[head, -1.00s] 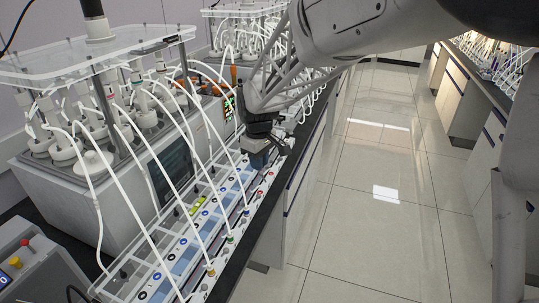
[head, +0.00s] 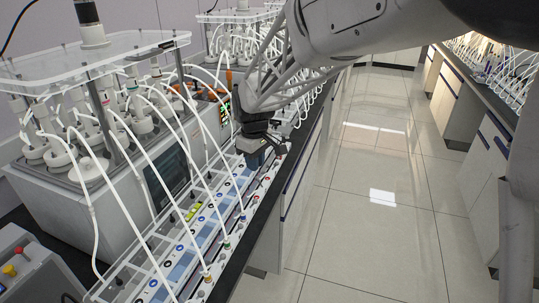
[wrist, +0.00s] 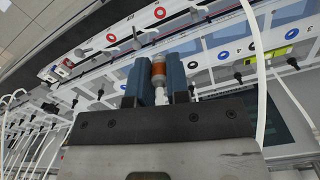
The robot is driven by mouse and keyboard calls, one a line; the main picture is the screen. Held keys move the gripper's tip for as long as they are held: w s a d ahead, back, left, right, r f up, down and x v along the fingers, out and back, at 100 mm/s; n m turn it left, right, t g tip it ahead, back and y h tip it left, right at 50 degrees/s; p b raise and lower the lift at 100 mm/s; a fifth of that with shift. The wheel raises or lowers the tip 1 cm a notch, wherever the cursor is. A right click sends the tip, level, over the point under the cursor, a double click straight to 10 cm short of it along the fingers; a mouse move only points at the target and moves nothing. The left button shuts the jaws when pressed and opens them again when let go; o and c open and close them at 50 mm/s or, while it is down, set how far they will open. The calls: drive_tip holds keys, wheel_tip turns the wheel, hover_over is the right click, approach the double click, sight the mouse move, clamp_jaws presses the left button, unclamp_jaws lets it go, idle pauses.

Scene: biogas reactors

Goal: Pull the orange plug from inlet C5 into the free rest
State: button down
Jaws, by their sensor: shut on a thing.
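In the wrist view the orange plug (wrist: 158,72) sits between the two blue fingers of my gripper (wrist: 158,84), which are shut on it. A short white piece shows at the plug's near end. My gripper also shows in the head view (head: 254,160), low over the far part of the long rack (head: 214,222) of inlets; there the plug is hidden. Red, blue and black rings mark the rack around the fingers. I cannot read the label C5, tell whether the plug is seated or clear of its inlet, or pick out the free rest.
White tubes (head: 158,195) arch from the reactor unit (head: 118,192) down to the rack, close to my gripper. Other tubes (wrist: 262,75) cross the wrist view on the right. The bench's dark edge (head: 262,222) runs along the rack, with open floor (head: 370,220) to the right.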

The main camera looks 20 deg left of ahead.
drive_tip(key=shift+r, duration=0.8)
idle(0.4)
drive_tip(key=shift+r, duration=0.65)
drive_tip(key=w, duration=1.8)
drive_tip(key=shift+w, duration=0.25)
idle(0.8)
drive_tip(key=shift+f, duration=0.1)
idle(0.4)
drive_tip(key=shift+f, duration=6.05)
